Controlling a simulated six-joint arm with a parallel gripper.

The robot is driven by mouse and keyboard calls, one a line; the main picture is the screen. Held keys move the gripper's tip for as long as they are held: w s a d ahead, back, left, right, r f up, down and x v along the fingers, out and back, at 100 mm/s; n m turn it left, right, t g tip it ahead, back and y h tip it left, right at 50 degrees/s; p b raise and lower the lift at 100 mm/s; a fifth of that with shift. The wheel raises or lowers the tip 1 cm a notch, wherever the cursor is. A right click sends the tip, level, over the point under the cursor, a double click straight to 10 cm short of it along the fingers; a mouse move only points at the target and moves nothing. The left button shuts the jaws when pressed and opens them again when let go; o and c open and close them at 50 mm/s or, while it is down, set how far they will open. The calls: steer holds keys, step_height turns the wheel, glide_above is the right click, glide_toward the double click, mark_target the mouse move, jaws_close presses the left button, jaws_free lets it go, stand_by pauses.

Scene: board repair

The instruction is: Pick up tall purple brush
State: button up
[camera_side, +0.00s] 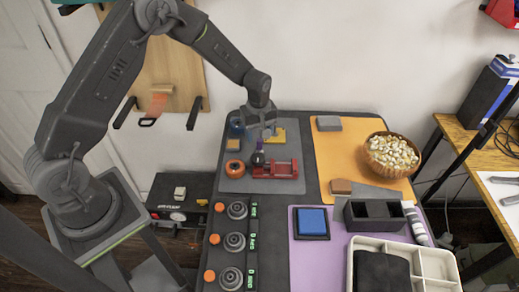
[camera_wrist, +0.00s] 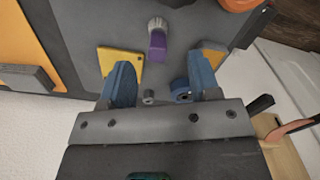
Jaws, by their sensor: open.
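The tall purple brush (camera_wrist: 158,42) stands on the grey mat in the wrist view, with a pale grey tip at its upper end. In the side view the purple brush (camera_side: 259,147) shows just below my gripper, near the red vise, and is small and partly covered. My gripper (camera_side: 265,132) points down over the back of the grey mat. In the wrist view the blue fingers of my gripper (camera_wrist: 158,64) are apart, with nothing held between them. The brush lies ahead of the gap between the fingertips, and no contact is visible.
A red vise (camera_side: 277,170) and an orange roll (camera_side: 234,169) stand close to the brush. A yellow piece (camera_side: 277,136) and a blue round item (camera_side: 236,126) lie nearby on the grey mat (camera_side: 240,184). A bowl (camera_side: 392,155) stands on the orange mat to the right.

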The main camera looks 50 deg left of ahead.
mark_target(260, 139)
steer(key=shift+w+f, duration=0.1)
steer(key=shift+f, duration=3)
steer(key=c, duration=1)
steer(key=shift+r, duration=0.15)
steer(key=shift+w+r, duration=0.1)
steer(key=shift+r, duration=0.45)
step_height(260, 139, up, 3)
steer(key=s+a+r, duration=0.2)
steer(key=a, duration=0.1)
steer(key=s+a+r, duration=0.2)
steer(key=a, duration=0.1)
steer(key=s+a+r, duration=0.2)
steer(key=a, duration=0.2)
steer(key=shift+r, duration=0.35)
